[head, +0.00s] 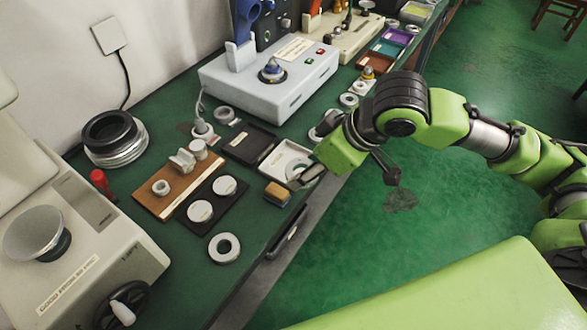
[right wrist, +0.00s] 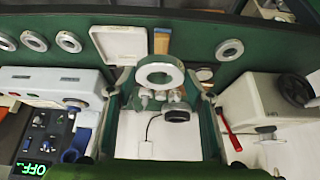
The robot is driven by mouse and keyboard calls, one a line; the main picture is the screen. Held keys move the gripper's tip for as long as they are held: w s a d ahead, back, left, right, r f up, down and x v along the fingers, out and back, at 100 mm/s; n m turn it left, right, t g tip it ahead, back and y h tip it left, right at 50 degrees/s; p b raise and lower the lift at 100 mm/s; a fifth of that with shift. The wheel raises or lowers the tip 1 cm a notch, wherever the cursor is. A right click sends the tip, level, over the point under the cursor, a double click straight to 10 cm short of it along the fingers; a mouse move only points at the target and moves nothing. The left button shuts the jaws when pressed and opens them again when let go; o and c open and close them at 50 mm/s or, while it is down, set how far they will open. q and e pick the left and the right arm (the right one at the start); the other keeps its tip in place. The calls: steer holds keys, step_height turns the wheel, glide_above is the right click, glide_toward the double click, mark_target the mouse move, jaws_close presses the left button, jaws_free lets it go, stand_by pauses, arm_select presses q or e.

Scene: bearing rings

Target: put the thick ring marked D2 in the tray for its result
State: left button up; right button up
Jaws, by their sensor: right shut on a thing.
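My right gripper (head: 308,177) comes in from the right in the head view and is low over the front corner of a white tray (head: 272,160). In the right wrist view its fingers are shut on a thick grey ring (right wrist: 160,75), held with its hole facing the camera. No marking on this ring is readable. The white tray also shows beyond the ring in the right wrist view (right wrist: 120,44). A dark tray (head: 250,146) lies beside the white one, with a label at its edge. My left gripper is out of view.
A brown block (head: 277,194) lies close to the white tray. A loose ring (head: 224,248) lies near the bench's front edge. A wooden board (head: 155,204) and a black plate with white discs (head: 220,209) stand left. A grey instrument box (head: 265,85) stands behind.

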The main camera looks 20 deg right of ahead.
steer(key=shift+a+f+n, duration=0.1)
steer(key=shift+f+n, duration=0.2)
steer(key=shift+w+f, duration=0.1)
steer(key=shift+w, duration=0.25)
steer(key=w+f, duration=0.2)
steer(key=w, duration=0.2)
steer(key=w+d+f, duration=0.1)
steer(key=w+f, duration=0.2)
steer(key=w, duration=0.1)
steer(key=w+f+p, duration=0.1)
steer(key=w+f, duration=0.2)
steer(key=w, duration=0.1)
steer(key=shift+d+f, duration=0.15)
steer(key=shift+d, duration=0.2)
steer(key=shift+w+f, duration=0.45)
steer(key=shift+f, duration=0.1)
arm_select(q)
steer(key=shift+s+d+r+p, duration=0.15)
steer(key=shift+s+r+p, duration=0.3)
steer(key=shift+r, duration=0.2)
arm_select(e)
steer(key=shift+w+d+f, duration=0.1)
steer(key=shift+f, duration=1.5)
steer(key=o, duration=1.5)
steer(key=shift+f, duration=0.15)
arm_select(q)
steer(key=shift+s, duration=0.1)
